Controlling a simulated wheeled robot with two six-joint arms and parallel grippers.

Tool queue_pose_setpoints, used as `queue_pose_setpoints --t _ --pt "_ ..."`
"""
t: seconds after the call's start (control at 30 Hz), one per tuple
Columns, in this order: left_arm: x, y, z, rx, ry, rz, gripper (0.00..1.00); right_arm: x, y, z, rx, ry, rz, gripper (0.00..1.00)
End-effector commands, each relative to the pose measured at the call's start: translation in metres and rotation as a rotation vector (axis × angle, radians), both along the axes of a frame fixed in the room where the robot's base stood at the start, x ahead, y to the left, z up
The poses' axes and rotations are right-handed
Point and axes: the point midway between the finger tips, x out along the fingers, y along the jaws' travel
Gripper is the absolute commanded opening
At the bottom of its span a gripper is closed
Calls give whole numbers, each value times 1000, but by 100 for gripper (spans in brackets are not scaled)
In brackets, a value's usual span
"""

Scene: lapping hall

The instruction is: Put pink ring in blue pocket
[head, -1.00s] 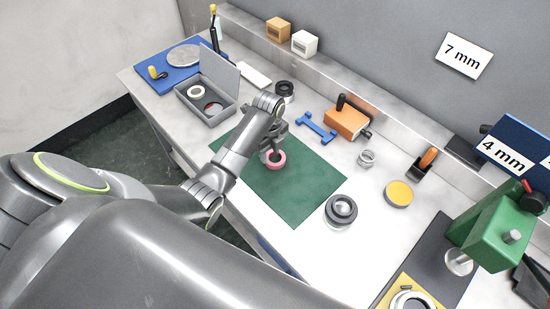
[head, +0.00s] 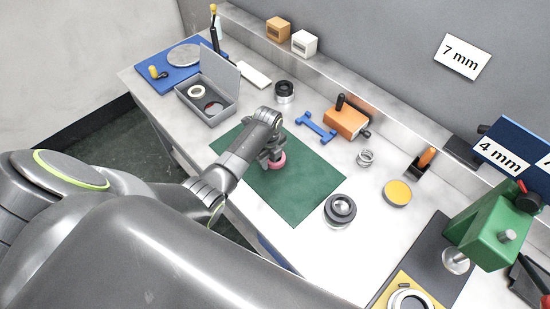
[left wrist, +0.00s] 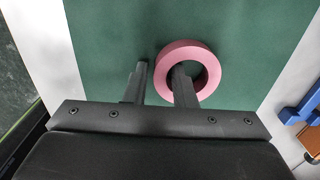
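The pink ring (head: 279,161) lies on the green mat (head: 305,186), partly hidden by my left gripper (head: 272,160) in the head view. A grey open-lidded box (head: 218,116) at the back left holds a pale ring and a dark and red item. I cannot make out a blue pocket in it. My right gripper is not in view.
A lens-like black cylinder (head: 340,209) stands at the mat's right corner. A blue bone-shaped piece (head: 316,127) and an orange block (head: 346,121) lie behind the mat. A black ringed cylinder (head: 284,91) stands behind my gripper. The mat's right part is clear.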

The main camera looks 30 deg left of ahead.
Motion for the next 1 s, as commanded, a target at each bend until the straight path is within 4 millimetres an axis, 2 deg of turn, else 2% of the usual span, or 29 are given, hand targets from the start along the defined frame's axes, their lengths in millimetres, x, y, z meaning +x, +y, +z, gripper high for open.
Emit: queue_pose_setpoints --t 0.03,0.17,0.57,0.77,1.0 --pt "0 0 0 0 0 0 17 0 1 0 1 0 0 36" --pt "0 0 0 0 0 0 0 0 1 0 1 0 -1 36" --pt "0 0 4 0 0 0 0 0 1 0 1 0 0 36" --pt "1 1 28 2 -5 -1 0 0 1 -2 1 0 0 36" --pt "2 0 70 0 -5 0 0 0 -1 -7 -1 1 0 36"
